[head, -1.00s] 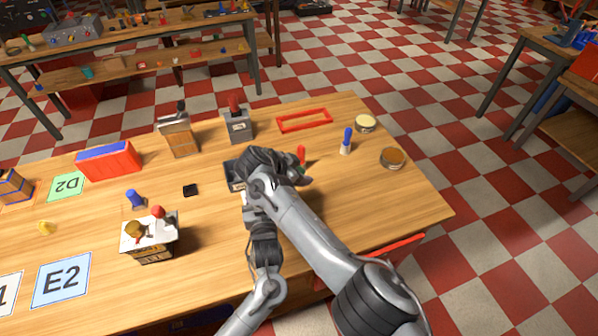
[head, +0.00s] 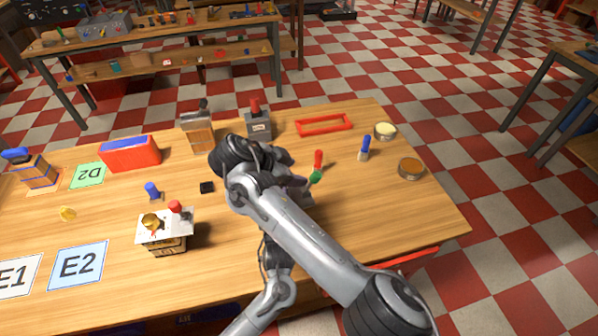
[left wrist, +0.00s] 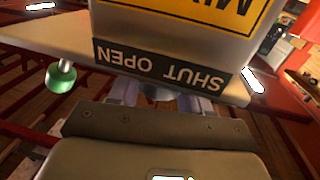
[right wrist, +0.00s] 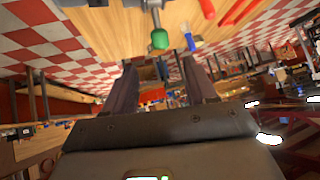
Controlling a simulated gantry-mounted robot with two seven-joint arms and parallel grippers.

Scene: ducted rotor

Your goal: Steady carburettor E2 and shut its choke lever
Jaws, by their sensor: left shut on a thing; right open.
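The carburettor held by my left gripper fills the top of the left wrist view as a pale block with a yellow label and a dark SHUT OPEN plate (left wrist: 160,66). My left gripper (left wrist: 155,95) is shut on it; in the head view my right arm covers both. A green knob (left wrist: 61,77), likely the choke lever's, sticks out at the left there; it also shows in the head view (head: 316,177). My right gripper (right wrist: 160,66) is open and empty. The green knob (right wrist: 159,39) appears ahead, between its fingers' directions. Contact cannot be seen.
A red peg (head: 318,159), a blue-topped peg (head: 364,148) and two round tins (head: 411,168) stand to the right. A white-topped box with knobs (head: 164,229) stands near the E2 card (head: 78,264). A red frame (head: 324,124) lies behind.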

